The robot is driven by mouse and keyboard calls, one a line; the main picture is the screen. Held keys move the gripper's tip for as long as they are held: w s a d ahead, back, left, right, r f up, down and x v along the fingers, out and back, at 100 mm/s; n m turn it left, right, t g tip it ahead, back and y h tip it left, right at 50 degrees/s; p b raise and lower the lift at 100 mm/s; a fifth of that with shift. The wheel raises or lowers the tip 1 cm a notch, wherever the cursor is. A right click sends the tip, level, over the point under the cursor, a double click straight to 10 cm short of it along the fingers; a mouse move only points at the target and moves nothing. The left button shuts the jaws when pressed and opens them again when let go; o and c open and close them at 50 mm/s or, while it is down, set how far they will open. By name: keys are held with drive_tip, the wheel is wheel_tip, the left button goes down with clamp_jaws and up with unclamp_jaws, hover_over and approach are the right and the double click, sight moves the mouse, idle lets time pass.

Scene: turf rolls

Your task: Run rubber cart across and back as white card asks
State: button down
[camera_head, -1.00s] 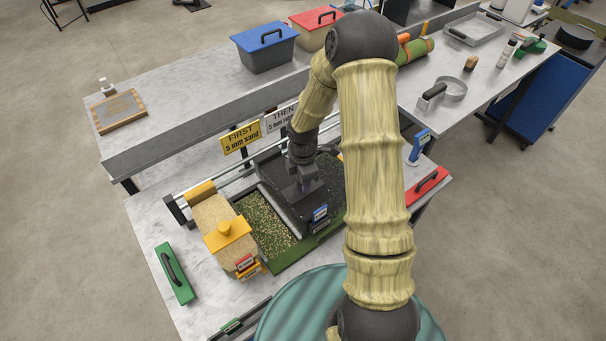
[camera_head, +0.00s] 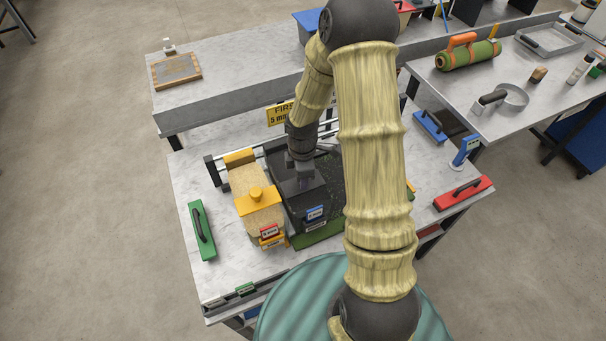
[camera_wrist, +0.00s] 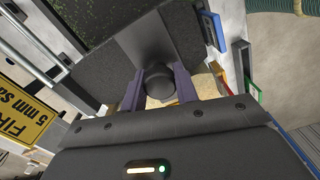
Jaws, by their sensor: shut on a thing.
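The black rubber cart (camera_head: 298,208) sits on the turf tray at its left end, close beside the yellow sand cart (camera_head: 257,222). My gripper (camera_head: 304,180) is shut on the rubber cart's knob; in the wrist view the fingers flank the round dark knob (camera_wrist: 158,82). The turf (camera_head: 335,187) to the right of the rubber cart looks dark, and my arm hides part of it. The yellow card (camera_head: 280,114), reading FIRST 5 mm, is partly hidden; it also shows in the wrist view (camera_wrist: 22,108). The white card is hidden behind my arm.
A blue float (camera_head: 430,127) and a blue gauge (camera_head: 465,152) stand beyond my arm. Rails (camera_head: 213,172) run behind the tray.

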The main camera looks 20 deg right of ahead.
drive_tip(key=shift+a, duration=0.2)
drive_tip(key=c, duration=1.1)
unclamp_jaws()
drive_tip(key=shift+a, duration=0.1)
drive_tip(key=shift+o, duration=0.2)
wheel_tip(320, 180, up, 18)
drive_tip(key=shift+f+b, duration=0.25)
drive_tip(key=shift+b, duration=0.1)
